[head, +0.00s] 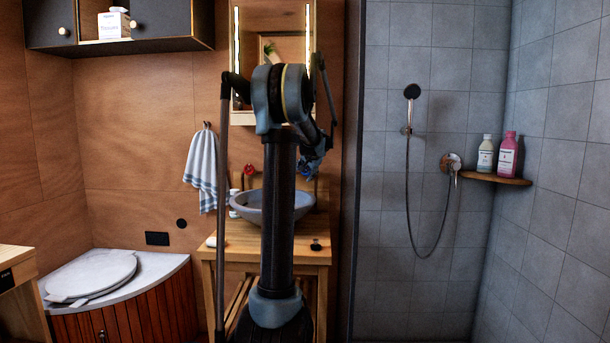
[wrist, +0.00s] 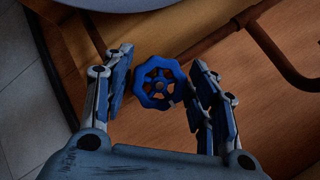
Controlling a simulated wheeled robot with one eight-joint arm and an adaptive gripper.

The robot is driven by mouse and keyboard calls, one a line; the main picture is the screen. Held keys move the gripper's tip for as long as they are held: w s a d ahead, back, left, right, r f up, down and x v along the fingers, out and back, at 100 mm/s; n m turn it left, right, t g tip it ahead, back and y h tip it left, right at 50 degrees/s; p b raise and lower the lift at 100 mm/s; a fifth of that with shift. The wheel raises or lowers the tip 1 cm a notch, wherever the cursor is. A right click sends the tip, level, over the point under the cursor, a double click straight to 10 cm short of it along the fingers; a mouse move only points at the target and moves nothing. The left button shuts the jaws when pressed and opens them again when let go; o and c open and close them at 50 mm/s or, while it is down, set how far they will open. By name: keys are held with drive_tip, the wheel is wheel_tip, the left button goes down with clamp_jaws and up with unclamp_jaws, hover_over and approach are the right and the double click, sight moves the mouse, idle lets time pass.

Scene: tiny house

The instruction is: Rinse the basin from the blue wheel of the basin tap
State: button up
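The blue wheel (wrist: 159,82) of the basin tap is in the middle of the wrist view. My gripper (wrist: 161,66) is open, with one finger on either side of the wheel and visible gaps to both. In the head view the blue wheel is not clearly visible near my gripper (head: 315,165). The grey bowl basin (head: 245,207) stands on a wooden washstand, partly hidden by my arm. A red wheel (head: 249,170) shows behind the basin at left. I cannot see any water running.
A dark copper-toned pipe (wrist: 275,52) runs at the right of the wrist view. A striped towel (head: 202,165) hangs left of the basin. A soap bar (head: 211,241) and a small dark object (head: 316,246) lie on the washstand (head: 240,250). The shower is at right.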

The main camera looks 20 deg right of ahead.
drive_tip(key=shift+s+r, duration=0.1)
idle(0.3)
drive_tip(key=v, duration=1.1)
drive_tip(key=shift+s+r, duration=0.2)
drive_tip(key=shift+s, duration=0.05)
drive_tip(key=shift+a, duration=0.15)
drive_tip(key=s+a+f+n+g+y, duration=0.15)
drive_tip(key=s+a+f, duration=0.3)
drive_tip(key=a, duration=0.45)
drive_tip(key=s+a+f+n+g, duration=0.1)
drive_tip(key=s+a+f+n, duration=0.25)
drive_tip(key=s+a, duration=0.4)
drive_tip(key=s+a+f+n+g+y, duration=0.15)
drive_tip(key=s+a+f, duration=0.25)
drive_tip(key=a, duration=0.6)
drive_tip(key=s+a+f+n+g, duration=0.1)
drive_tip(key=s+a+f+n, duration=0.1)
drive_tip(key=s+f, duration=0.5)
drive_tip(key=s+a+f+n+g, duration=0.1)
drive_tip(key=s+a+f, duration=0.4)
drive_tip(key=s, duration=0.5)
drive_tip(key=s+a+f+n+g+h, duration=0.1)
drive_tip(key=s+a+f+n, duration=0.3)
drive_tip(key=s+f, duration=0.5)
drive_tip(key=shift+s+f+g, duration=0.1)
drive_tip(key=shift+f+g, duration=0.1)
drive_tip(key=shift+g, duration=0.3)
